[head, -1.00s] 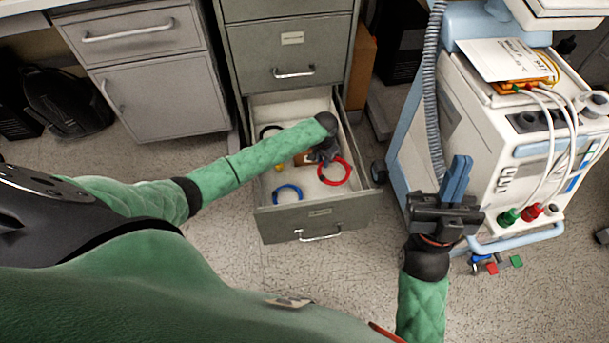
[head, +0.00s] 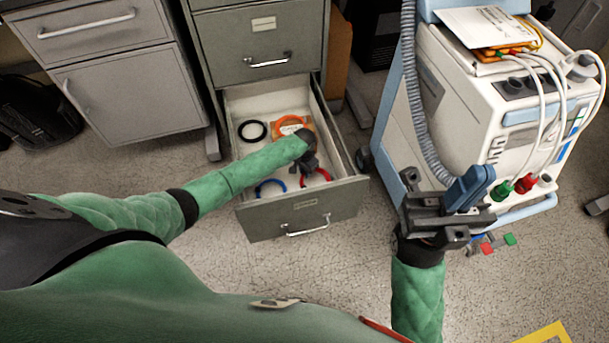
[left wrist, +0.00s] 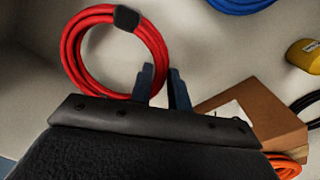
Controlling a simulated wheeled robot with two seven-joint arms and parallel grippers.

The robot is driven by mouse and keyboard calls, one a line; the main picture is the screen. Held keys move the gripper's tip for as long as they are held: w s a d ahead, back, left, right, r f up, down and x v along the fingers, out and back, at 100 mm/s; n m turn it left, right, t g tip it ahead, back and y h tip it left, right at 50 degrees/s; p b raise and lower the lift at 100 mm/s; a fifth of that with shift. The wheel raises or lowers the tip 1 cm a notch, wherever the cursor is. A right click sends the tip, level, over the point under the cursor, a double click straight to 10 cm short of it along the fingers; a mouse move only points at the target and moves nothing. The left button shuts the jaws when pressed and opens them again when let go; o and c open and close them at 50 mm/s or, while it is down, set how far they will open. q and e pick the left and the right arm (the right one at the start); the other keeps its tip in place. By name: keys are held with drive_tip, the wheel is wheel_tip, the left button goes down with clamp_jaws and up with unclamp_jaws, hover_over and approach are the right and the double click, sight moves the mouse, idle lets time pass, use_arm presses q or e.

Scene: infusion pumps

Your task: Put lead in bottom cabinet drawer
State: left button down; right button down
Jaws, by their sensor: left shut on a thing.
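The grey cabinet's low drawer (head: 352,190) is pulled open. Inside lie coiled leads: black (head: 252,131), orange (head: 290,121), blue (head: 270,187) and red (head: 315,199). My left gripper (head: 311,178) reaches down into the drawer over the red lead, partly covering it. In the left wrist view, the left fingers (left wrist: 165,85) are at the right edge of the red coil (left wrist: 68,50), shut on its cable. The coil lies flat against the pale drawer floor. My right gripper (head: 476,185) is outside, right of the drawer, its blue fingers together with nothing visible between them.
A brown box (left wrist: 262,112) and a yellow object (left wrist: 305,55) lie in the drawer near the left gripper. A white medical cart (head: 460,110) with cables stands at the right. A closed side cabinet (head: 130,95) stands at the left. The floor before the drawer is clear.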

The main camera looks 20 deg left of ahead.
use_arm(q)
wheel_tip(320, 180, down, 2)
drive_tip(key=shift+f+b, duration=0.25)
drive_tip(key=shift+b, duration=0.05)
drive_tip(key=c, duration=1.3)
unclamp_jaws()
